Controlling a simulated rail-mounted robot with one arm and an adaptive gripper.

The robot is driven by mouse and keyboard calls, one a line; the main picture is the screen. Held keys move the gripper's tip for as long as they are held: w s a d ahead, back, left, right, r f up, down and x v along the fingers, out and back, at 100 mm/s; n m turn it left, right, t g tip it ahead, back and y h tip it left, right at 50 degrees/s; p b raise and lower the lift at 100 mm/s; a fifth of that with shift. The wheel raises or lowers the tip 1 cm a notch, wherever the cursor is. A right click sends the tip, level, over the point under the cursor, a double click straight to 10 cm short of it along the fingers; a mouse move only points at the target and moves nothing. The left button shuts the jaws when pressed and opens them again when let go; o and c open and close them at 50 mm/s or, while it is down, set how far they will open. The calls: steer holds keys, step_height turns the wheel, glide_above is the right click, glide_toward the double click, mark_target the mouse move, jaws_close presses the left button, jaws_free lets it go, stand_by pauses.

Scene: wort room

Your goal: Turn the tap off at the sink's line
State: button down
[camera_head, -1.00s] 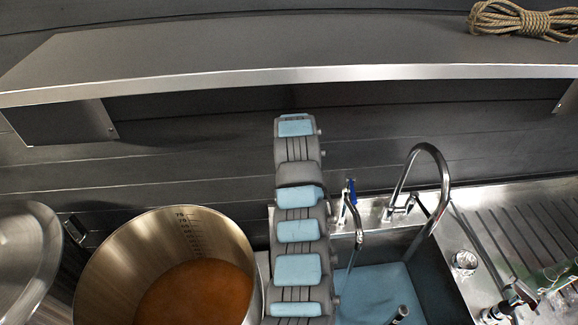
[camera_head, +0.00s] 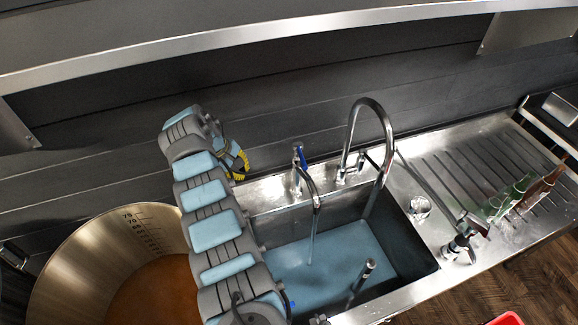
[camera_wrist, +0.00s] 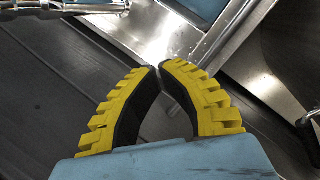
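The small chrome tap (camera_head: 313,190) stands at the sink's back rim, with an upright blue lever (camera_head: 300,158). A thin stream (camera_head: 311,242) seems to fall from its spout into the sink (camera_head: 412,268), which holds bluish water. My gripper (camera_head: 238,163), with yellow and black fingers, is left of the tap near the back wall, apart from the lever and partly hidden by my arm. In the wrist view, the fingertips (camera_wrist: 157,67) nearly meet, with nothing between them. Chrome tubing (camera_wrist: 65,6) shows at the top left there; I cannot tell which fitting it is.
A tall gooseneck faucet (camera_head: 387,125) stands right of the small tap. A steel pot (camera_head: 75,262) with brown liquid is at the left. A shelf (camera_head: 250,38) overhangs the back. A glass (camera_head: 420,207) and bottles (camera_head: 512,193) stand by the ribbed drainer (camera_head: 455,168).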

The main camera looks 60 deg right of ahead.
mark_target(301, 156)
steer(key=s+r+n+g+h+b, duration=0.25)
steer(key=s+r+n+g, duration=0.25)
steer(key=r+n, duration=0.35)
steer(key=s+d+f+p, duration=0.4)
steer(key=s+d+p, duration=0.2)
steer(key=s+p, duration=0.2)
steer(key=shift+s+d+f+m+p, duration=0.25)
steer(key=shift+s+f+m+p, duration=0.15)
steer(key=shift+p, duration=0.45)
